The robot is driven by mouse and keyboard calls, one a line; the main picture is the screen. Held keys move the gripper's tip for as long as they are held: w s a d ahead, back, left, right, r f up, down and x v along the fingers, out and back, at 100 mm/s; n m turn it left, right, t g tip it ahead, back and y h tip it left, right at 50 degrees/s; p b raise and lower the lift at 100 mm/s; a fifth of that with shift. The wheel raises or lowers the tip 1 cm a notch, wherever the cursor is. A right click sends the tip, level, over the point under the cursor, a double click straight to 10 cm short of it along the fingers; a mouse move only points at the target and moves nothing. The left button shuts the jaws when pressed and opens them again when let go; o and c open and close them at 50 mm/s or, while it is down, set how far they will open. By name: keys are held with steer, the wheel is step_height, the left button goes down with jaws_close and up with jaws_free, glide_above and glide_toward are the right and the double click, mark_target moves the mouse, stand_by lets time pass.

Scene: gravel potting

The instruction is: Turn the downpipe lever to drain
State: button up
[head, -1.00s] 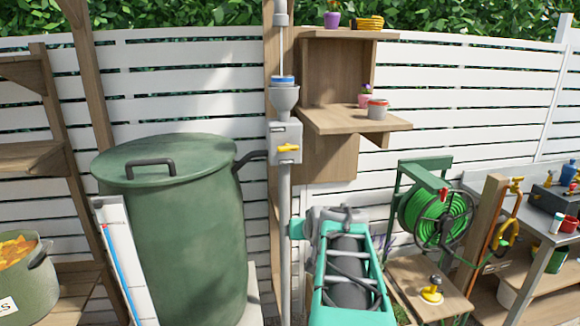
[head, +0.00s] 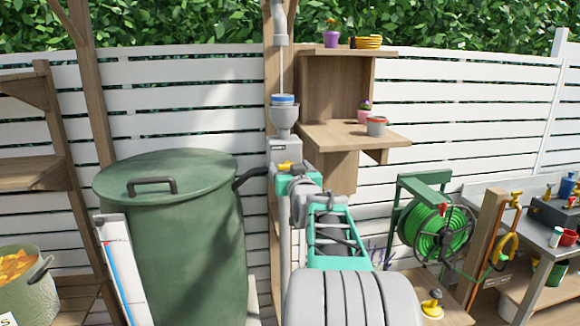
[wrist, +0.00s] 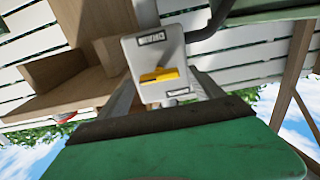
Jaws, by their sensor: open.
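The yellow lever (head: 284,166) sits on the grey diverter box (head: 284,150) of the downpipe. In the head view my gripper (head: 292,176) is in front of the box and hides its lower part and part of the lever. In the wrist view the whole lever (wrist: 159,76) shows, lying roughly crosswise on the box face (wrist: 150,52). One small label reads DRAIN; the other, on the opposite side of the lever, is too small to read. My gripper (wrist: 165,92) is open, its grey fingers apart on either side of the lever, with nothing held between them.
A large green barrel (head: 180,240) stands left of the pipe, joined to the box by a dark hose (head: 250,175). A wooden shelf (head: 345,137) with small pots is close on the right. A green hose reel (head: 437,230) stands farther right.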

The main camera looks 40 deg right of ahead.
steer(key=shift+c, duration=0.3)
steer(key=c, duration=1.3)
steer(key=shift+f+m+b, duration=0.15)
steer(key=shift+m+b, duration=0.15)
steer(key=shift+b, duration=0.15)
steer(key=m+b, duration=0.4)
steer(key=m, duration=0.4)
steer(key=m+b, duration=0.5)
steer(key=m, duration=0.4)
steer(key=shift+s+d+f, duration=0.1)
steer(key=shift+s+d, duration=0.05)
steer(key=shift+d, duration=0.05)
steer(key=shift+m, duration=0.3)
steer(key=o, duration=1.4)
steer(key=shift+c, duration=0.2)
